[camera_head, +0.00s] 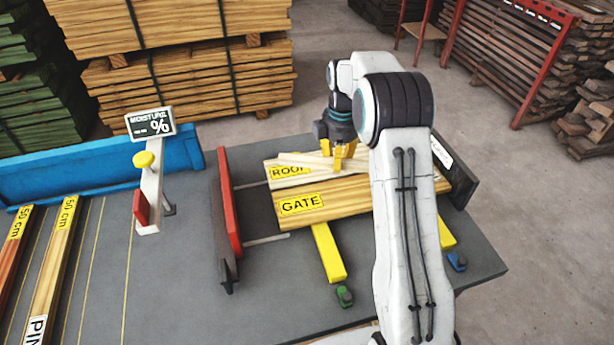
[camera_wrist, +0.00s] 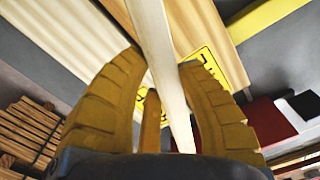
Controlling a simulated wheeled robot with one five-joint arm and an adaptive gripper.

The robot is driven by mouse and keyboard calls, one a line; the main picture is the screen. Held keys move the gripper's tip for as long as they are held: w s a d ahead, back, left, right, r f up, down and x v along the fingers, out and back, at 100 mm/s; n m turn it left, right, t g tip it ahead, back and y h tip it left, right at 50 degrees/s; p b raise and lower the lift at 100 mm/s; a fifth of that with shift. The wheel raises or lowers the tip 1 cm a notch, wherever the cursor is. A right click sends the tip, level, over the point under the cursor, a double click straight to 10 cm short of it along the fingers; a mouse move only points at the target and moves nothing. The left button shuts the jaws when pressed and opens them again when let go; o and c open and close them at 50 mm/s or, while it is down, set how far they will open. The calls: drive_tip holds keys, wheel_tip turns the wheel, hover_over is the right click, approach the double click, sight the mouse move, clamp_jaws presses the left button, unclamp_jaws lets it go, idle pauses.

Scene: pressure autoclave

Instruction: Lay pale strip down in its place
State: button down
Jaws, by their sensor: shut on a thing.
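My gripper (camera_head: 338,158) is shut on the pale strip (camera_head: 296,158). In the wrist view the strip (camera_wrist: 160,50) runs lengthwise between the yellow fingers (camera_wrist: 165,110) and out past them. In the head view its left end lies over or just above the pale board labelled ROOF (camera_head: 285,182). I cannot tell whether it touches that board. The browner board labelled GATE (camera_head: 350,200) lies in front of the ROOF board. My arm hides the right parts of the boards, and the strip's right end is not clear.
A red-faced jaw (camera_head: 227,205) stands left of the boards, and a dark plate (camera_head: 457,172) on their right. Yellow bars (camera_head: 328,252) pass beneath. A moisture sign (camera_head: 151,122) and a blue rail (camera_head: 90,170) are at left. The front bench top (camera_head: 285,310) is clear.

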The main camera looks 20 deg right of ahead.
drive_tip(key=p, duration=0.2)
hover_over(307, 182)
wheel_tip(307, 182, down, 5)
drive_tip(key=shift+r, duration=0.1)
drive_tip(key=shift+f, duration=1.8)
drive_tip(key=shift+f, duration=0.2)
drive_tip(key=c, duration=0.9)
unclamp_jaws()
